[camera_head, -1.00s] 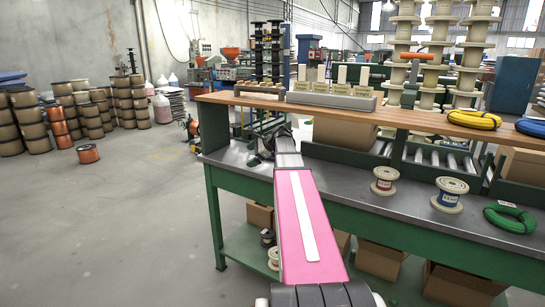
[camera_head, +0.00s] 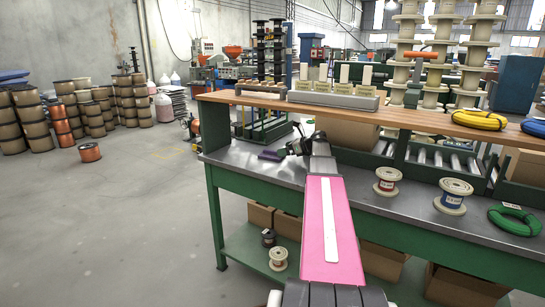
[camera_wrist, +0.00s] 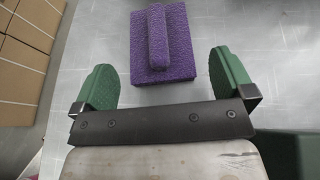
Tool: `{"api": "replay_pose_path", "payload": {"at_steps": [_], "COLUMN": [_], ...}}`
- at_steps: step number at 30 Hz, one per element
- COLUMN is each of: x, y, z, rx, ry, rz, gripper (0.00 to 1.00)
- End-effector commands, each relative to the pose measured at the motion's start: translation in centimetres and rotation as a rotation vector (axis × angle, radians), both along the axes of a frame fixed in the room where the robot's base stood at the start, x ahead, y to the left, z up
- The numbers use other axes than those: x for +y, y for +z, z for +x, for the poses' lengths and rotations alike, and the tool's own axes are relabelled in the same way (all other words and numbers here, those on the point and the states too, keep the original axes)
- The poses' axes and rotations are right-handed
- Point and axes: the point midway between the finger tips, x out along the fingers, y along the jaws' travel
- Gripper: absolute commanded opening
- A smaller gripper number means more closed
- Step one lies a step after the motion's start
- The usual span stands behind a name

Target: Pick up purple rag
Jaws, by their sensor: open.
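The purple rag (camera_wrist: 178,60) lies on the metal bench top, a flat textured purple block with a raised strip along its middle. In the head view it is a small dark purple patch (camera_head: 271,155) near the bench's left end, left of my gripper (camera_head: 298,144). In the wrist view my gripper (camera_wrist: 163,80) is open with its two green fingers wide apart. The rag lies ahead of and between the finger lines, apart from both, with nothing held. My pink arm covers part of the bench front in the head view.
A wooden shelf (camera_head: 420,119) runs above the bench (camera_head: 240,162). Green posts of a rack (camera_head: 262,131) stand behind the rag.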

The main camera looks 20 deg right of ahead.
Motion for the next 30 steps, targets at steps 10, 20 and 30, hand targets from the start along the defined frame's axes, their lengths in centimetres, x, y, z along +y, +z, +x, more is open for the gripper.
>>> {"api": "replay_pose_path", "payload": {"at_steps": [10,20,30], "x": [2.0,4.3,4.2], "y": [-1.2,-2.4,-2.4], "z": [1.8,3.9,3.8], "rx": [0.001,0.000,0.000], "ry": [0.002,0.001,0.001], "rz": [-0.001,-0.001,-0.001], "gripper": [1.00,1.00,0.67]}}
